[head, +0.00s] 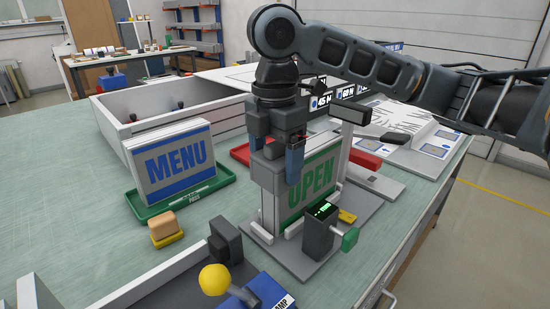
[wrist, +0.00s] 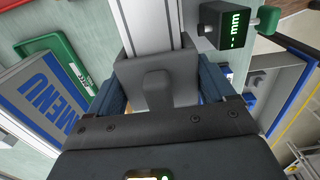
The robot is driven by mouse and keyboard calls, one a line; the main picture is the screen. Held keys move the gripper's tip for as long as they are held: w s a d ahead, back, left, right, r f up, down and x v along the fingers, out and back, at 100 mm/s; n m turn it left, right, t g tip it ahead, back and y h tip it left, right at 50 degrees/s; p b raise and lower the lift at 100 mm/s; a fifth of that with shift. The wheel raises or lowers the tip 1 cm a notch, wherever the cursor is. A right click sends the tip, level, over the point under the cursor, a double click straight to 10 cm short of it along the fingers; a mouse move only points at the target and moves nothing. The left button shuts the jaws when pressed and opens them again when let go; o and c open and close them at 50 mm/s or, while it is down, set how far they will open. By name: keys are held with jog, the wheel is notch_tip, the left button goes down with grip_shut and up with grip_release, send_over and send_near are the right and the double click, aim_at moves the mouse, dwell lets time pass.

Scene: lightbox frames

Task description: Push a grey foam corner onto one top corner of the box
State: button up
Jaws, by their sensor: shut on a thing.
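The box is a slim white lightbox with a green OPEN face (head: 312,185), standing upright on a grey base plate. Its white edge (wrist: 152,25) shows in the wrist view. My gripper (head: 278,158) points down at the box's top left corner. Its blue fingers are shut on the grey foam corner (head: 267,178), which also shows between the fingers (wrist: 155,85) in the wrist view. The foam corner overlaps the end of the box's white edge there. How deeply it sits on the box is hidden.
A small gauge with green digits (head: 319,230) and a green knob stands in front of the box. A MENU box (head: 172,165) stands in a green tray (head: 180,203) at left. A tan block (head: 163,224) and a yellow-knobbed fixture (head: 214,279) are nearer. Open table lies at far left.

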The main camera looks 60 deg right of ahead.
jog(key=shift+f, duration=0.15)
dwell(0.3)
jog(key=o, duration=0.9)
jog(key=shift+c, duration=0.2)
